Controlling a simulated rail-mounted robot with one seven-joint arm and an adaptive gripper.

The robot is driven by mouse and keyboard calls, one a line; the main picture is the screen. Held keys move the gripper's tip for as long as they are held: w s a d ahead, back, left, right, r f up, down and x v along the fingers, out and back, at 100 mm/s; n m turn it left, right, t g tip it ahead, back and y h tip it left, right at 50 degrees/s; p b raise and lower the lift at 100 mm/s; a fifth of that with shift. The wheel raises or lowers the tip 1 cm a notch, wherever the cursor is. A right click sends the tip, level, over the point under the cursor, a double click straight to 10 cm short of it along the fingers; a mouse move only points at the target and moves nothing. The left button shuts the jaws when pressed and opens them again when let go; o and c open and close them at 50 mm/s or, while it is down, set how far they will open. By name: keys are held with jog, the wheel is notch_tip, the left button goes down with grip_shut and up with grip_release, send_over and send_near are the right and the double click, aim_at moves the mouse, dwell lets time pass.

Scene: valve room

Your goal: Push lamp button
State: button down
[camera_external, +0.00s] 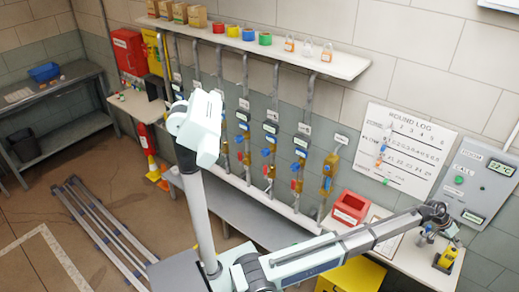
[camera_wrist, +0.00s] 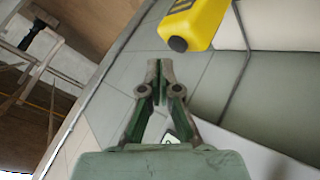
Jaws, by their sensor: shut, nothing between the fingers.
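A yellow lamp (camera_external: 447,258) with dark parts stands on the shelf at the right end, below the wall panel. In the wrist view, a yellow body (camera_wrist: 203,20) with a black round end (camera_wrist: 177,44), apparently the same lamp, is cut off by the top edge. My gripper shows in the wrist view (camera_wrist: 160,66) with its fingers together and nothing between them. The fingertips appear just below and left of the black end in that picture; the gap in depth is unclear. In the external view my wrist is above the lamp's left side, and the fingertips are hard to make out.
A grey panel (camera_external: 484,190) with a green button (camera_external: 459,180) and a display is on the wall above the lamp. A red box (camera_external: 350,208) stands on the shelf to the left. A yellow bin (camera_external: 352,276) is below. Pipes with valves line the wall.

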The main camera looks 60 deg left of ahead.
aim_at(453, 248)
jog(key=shift+r+p, duration=0.75)
jog(key=shift+r, duration=2)
